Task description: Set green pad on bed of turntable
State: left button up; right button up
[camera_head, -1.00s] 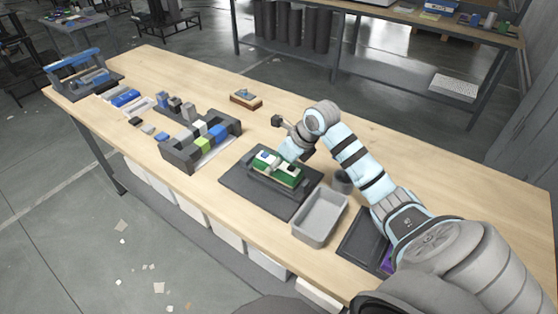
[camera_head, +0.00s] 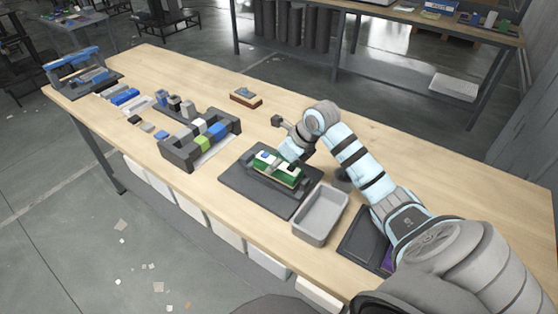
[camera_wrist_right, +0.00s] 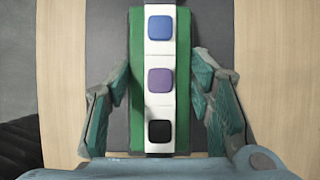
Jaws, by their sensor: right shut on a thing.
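A long green pad (camera_head: 267,170) with a white top strip lies over a dark flat base plate (camera_head: 236,183) in the middle of the table. In the right wrist view, the pad (camera_wrist_right: 137,60) shows blue, purple and black squares along its strip. My right gripper (camera_wrist_right: 164,92) is shut on the pad, with a finger on each long side. It also shows in the head view (camera_head: 294,164), at the pad's right part. I cannot tell whether the pad touches what is under it, or make out a turntable bed beneath it. My left gripper is not in view.
A grey open bin (camera_head: 321,214) stands just right of the base plate, and a dark tray (camera_head: 358,238) lies beyond it under my arm. A dark fixture with coloured blocks (camera_head: 200,140) stands left. The far right tabletop is mostly clear.

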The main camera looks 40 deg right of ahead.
jog(key=shift+f, duration=0.15)
jog(key=o, duration=1.6)
jog(key=shift+c, duration=0.2)
jog(key=o, duration=0.3)
jog(key=shift+o, duration=0.2)
notch_tip(320, 180, up, 7)
jog(key=p, duration=0.5)
